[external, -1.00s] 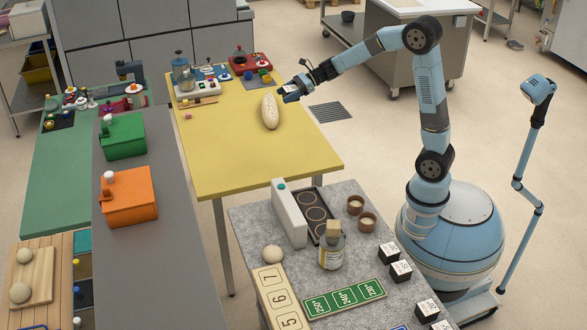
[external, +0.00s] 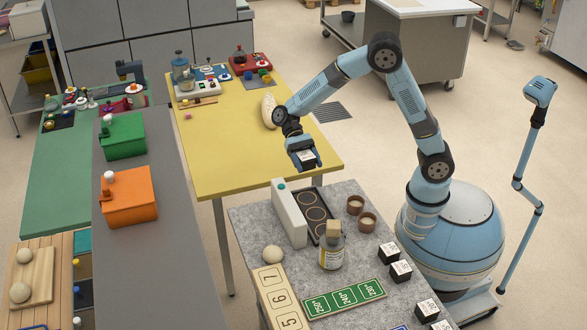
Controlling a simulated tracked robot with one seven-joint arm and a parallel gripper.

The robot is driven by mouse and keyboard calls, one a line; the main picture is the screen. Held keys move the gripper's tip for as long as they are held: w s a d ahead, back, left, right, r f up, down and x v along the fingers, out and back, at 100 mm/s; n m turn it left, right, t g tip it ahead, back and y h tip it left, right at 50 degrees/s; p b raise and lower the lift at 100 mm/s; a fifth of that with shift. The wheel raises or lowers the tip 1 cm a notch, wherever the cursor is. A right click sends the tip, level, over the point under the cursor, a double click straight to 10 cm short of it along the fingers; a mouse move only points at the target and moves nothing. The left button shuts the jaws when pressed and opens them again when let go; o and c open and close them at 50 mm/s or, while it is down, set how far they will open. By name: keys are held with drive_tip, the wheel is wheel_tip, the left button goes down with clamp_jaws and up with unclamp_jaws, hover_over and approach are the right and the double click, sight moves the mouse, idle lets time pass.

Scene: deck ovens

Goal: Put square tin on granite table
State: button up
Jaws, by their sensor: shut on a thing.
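My gripper (external: 304,163) is shut on a small dark block-like thing with a pale top, which I take to be the square tin (external: 309,156). The fingers hide part of it. It is held in the air near the front right corner of the yellow table, just beyond the far edge of the granite table. The granite table (external: 362,266) is grey and speckled and stands in front, beside my base.
A loaf (external: 268,110) lies on the yellow table (external: 240,150).

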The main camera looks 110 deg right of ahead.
drive_tip(key=s+a+f+n+g+h, duration=0.1)
drive_tip(key=s+a+n+g+h, duration=0.35)
drive_tip(key=a+n+h, duration=0.6)
drive_tip(key=s+a+f+n+g+h, duration=0.25)
drive_tip(key=a+n+g+h, duration=0.4)
drive_tip(key=n+h, duration=0.7)
drive_tip(key=s+a+r+n+t+y, duration=0.3)
drive_tip(key=a+r+n+t, duration=0.1)
drive_tip(key=a+n+t, duration=0.6)
drive_tip(key=s+a+r+n+t+y, duration=0.45)
drive_tip(key=a+n+t, duration=0.35)
drive_tip(key=a, duration=0.4)
drive_tip(key=s+a+r+n+t+y, duration=0.25)
drive_tip(key=a+r+n+t, duration=0.25)
drive_tip(key=a+n+t, duration=0.45)
drive_tip(key=n+g, duration=0.2)
hover_over(407, 298)
wheel_tip(407, 298, down, 22)
drive_tip(key=f, duration=0.1)
drive_tip(key=shift+m, duration=0.25)
drive_tip(key=shift+s+f, duration=0.1)
drive_tip(key=shift+f, duration=4)
